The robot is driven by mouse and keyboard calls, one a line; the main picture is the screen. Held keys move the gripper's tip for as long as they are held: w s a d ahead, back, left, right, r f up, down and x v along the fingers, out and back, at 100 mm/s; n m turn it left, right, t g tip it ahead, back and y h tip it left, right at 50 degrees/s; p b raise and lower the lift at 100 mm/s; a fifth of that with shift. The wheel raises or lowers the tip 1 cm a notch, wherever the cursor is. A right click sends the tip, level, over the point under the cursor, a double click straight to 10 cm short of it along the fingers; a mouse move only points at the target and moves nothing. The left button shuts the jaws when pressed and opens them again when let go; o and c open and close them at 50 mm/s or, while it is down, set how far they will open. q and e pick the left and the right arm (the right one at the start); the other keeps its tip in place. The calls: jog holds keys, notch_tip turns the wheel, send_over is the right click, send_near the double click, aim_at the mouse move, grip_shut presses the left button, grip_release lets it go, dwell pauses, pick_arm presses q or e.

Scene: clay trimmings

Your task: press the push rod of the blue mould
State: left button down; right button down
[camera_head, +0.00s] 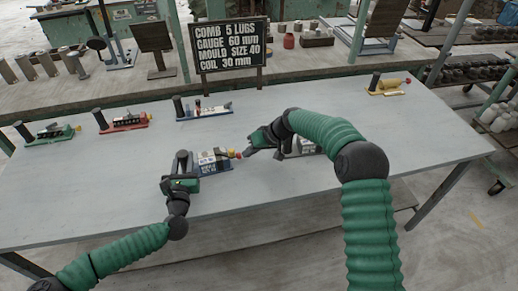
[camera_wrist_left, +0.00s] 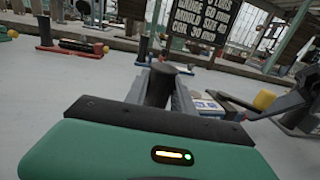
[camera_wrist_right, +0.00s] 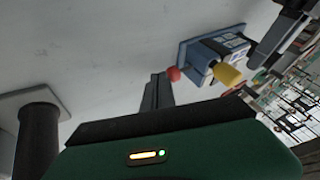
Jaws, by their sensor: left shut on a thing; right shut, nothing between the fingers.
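A blue mould (camera_head: 213,162) stands near the table's middle, with a dark upright handle at its left end and a yellow part and red knob at its right end. My left gripper (camera_head: 182,160) is shut on that handle; the handle (camera_wrist_left: 159,86) shows between its fingers in the left wrist view. My right gripper (camera_head: 249,151) is shut and empty, its tip close to the red knob (camera_head: 238,155). In the right wrist view the knob (camera_wrist_right: 173,73) is just beyond the fingertips; I cannot tell whether they touch. The yellow part (camera_wrist_right: 229,75) is beside it.
A grey-based mould (camera_head: 303,148) is partly hidden behind my right arm. Another blue-based mould (camera_head: 204,112), a red one (camera_head: 123,122), a green one (camera_head: 52,135) and a yellow one (camera_head: 388,87) stand further back. A sign (camera_head: 229,46) stands behind. The table's front (camera_head: 110,215) is clear.

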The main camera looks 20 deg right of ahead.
aim_at(239, 156)
pick_arm(q)
jog(key=shift+f, duration=0.25)
pick_arm(e)
jog(key=shift+a, duration=0.15)
pick_arm(q)
jog(key=shift+d, duration=0.1)
pick_arm(e)
jog(key=shift+s+a, duration=0.1)
jog(key=shift+a, duration=1.35)
jog(key=d, duration=0.4)
jog(key=shift+d+r, duration=0.25)
jog(key=shift+d, duration=0.1)
jog(key=v, duration=0.9)
jog(key=shift+s+r, duration=0.1)
jog(key=shift+s, duration=0.05)
pick_arm(q)
jog(key=c, duration=1)
grip_release()
jog(key=shift+r, duration=0.1)
